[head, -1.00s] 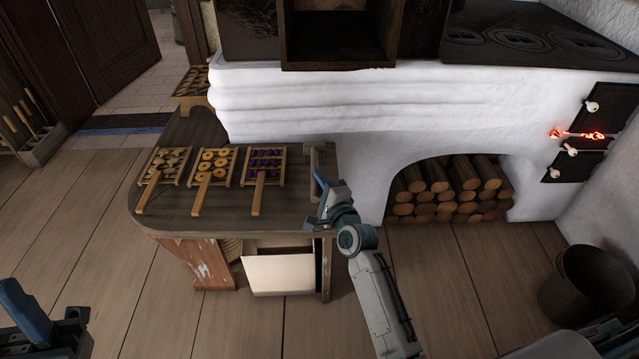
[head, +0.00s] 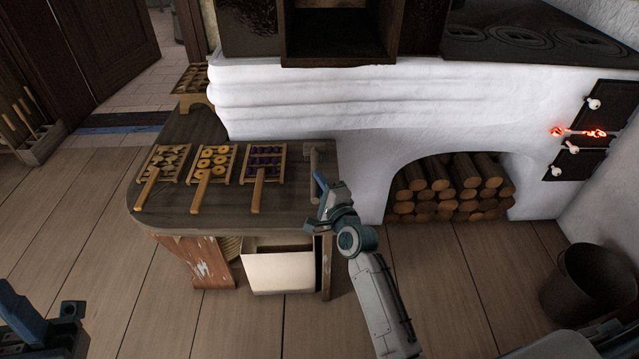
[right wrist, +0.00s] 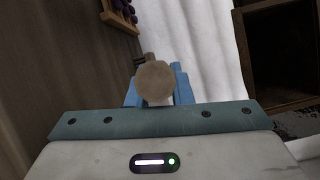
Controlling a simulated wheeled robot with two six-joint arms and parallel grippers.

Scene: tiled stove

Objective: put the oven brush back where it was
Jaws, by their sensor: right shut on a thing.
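The oven brush (head: 312,164) is a wooden piece at the right end of the dark wooden bench, close to the white stove wall. My right gripper (head: 319,192) is at the bench's right edge, shut on the brush. In the right wrist view, the round end of the brush handle (right wrist: 155,82) sits between the blue fingers (right wrist: 160,92). The rest of the brush is mostly hidden behind that end. I cannot tell whether the brush touches the bench top. My left gripper (head: 45,318) is at the lower left, over the floor, partly cut off; its jaw state is unclear.
Three long-handled wooden trays (head: 212,166) of small baked or dark pieces lie on the bench (head: 165,212), left of the brush. A pale open box (head: 280,272) is below. Firewood (head: 450,190) fills the stove's arch. A dark bucket (head: 588,285) stands at the right.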

